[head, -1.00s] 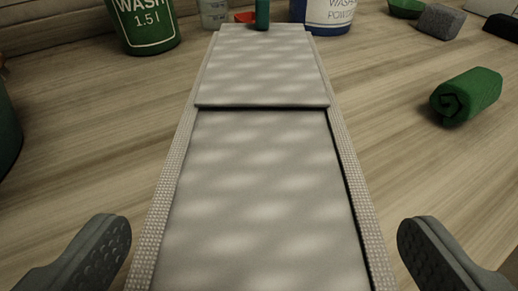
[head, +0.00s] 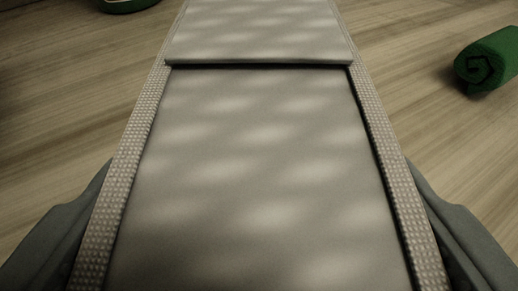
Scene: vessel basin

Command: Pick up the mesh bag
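The mesh bag appears to be the long pale grey item (head: 255,165) with a bumpy, mesh-like border. It fills the middle of the head view, running from the bottom edge to the top, with a raised flap across its far part. My gripper (head: 262,205) is open, with one dark grey finger on each side of the bag's near part. The bag's edges hide the inner faces and tips of the fingers, so I cannot tell whether they touch it.
A rolled green cloth (head: 489,62) lies on the wooden surface (head: 420,100) at the right. The base of a green container (head: 127,4) shows at the top left. The wood beside the bag is mostly clear.

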